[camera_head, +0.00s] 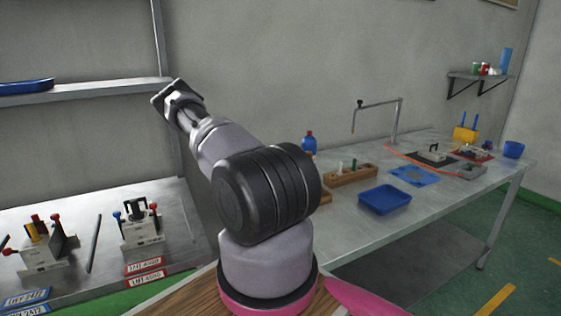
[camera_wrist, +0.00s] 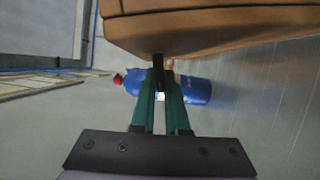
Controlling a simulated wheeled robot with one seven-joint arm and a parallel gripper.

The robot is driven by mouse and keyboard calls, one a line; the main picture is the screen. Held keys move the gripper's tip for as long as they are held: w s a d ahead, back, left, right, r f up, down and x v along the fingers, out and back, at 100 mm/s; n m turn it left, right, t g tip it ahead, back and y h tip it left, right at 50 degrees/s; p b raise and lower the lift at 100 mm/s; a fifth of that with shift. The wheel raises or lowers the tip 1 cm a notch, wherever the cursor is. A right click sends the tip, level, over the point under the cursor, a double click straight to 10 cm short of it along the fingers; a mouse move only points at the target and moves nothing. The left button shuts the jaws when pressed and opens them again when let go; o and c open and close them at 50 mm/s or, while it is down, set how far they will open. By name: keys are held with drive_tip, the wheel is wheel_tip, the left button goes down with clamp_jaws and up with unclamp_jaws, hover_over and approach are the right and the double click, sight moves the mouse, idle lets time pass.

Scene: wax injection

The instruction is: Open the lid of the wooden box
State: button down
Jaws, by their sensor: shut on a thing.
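The brown wooden box (camera_wrist: 210,30) fills the top of the wrist view, with a seam along its near side. My gripper (camera_wrist: 158,72) has its green fingers drawn together at their dark tips, right at the box's lower edge as pictured. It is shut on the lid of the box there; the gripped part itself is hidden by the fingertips. I cannot tell from this view whether the lid is raised. In the head view my arm covers my gripper and most of the area behind it; only a brown corner (camera_head: 325,197) shows beside the black joint.
A blue bottle with a red cap (camera_wrist: 190,90) is behind my fingers; it also shows in the head view (camera_head: 309,142). A wooden block (camera_head: 350,176) and a blue tray (camera_head: 385,199) are on the right bench (camera_head: 440,205). Several tools stand on the left table (camera_head: 110,212).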

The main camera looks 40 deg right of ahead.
idle(0.4)
drive_tip(key=shift+s+a+r+m+t+y, duration=0.2)
drive_tip(key=shift+s+a+r+m, duration=0.1)
drive_tip(key=shift+s+r+m, duration=0.5)
drive_tip(key=shift+s+a+r+m+t+y, duration=0.1)
drive_tip(key=shift+s+a+r+m+y, duration=0.15)
drive_tip(key=shift+s+r+m, duration=0.5)
drive_tip(key=shift+s+f+n, duration=0.2)
drive_tip(key=shift+f+n, duration=0.05)
drive_tip(key=shift+f, duration=0.05)
drive_tip(key=c, duration=0.9)
unclamp_jaws()
drive_tip(key=shift+a, duration=0.1)
drive_tip(key=v, duration=1)
drive_tip(key=shift+w+a, duration=0.25)
drive_tip(key=shift+a, duration=0.05)
